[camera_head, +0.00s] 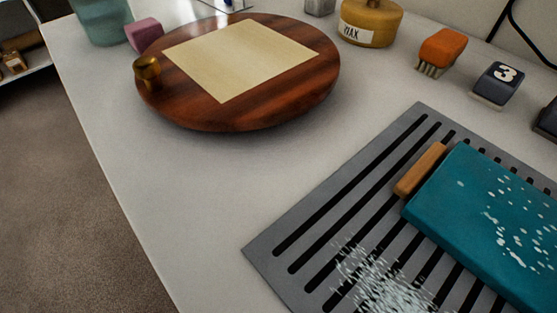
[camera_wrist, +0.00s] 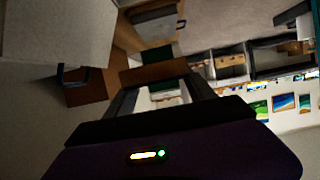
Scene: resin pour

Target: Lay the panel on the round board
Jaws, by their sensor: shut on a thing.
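The panel and board are not recognisable in that view.
The slotted grey rack (camera_head: 268,250) carries white spatter. A pink block (camera_head: 144,34) and a teal cup (camera_head: 103,22) stand left of the board. A wax jar (camera_head: 370,22), an orange brush (camera_head: 441,48) and a block marked 3 (camera_head: 498,84) line the back. Bench between board and rack is clear.

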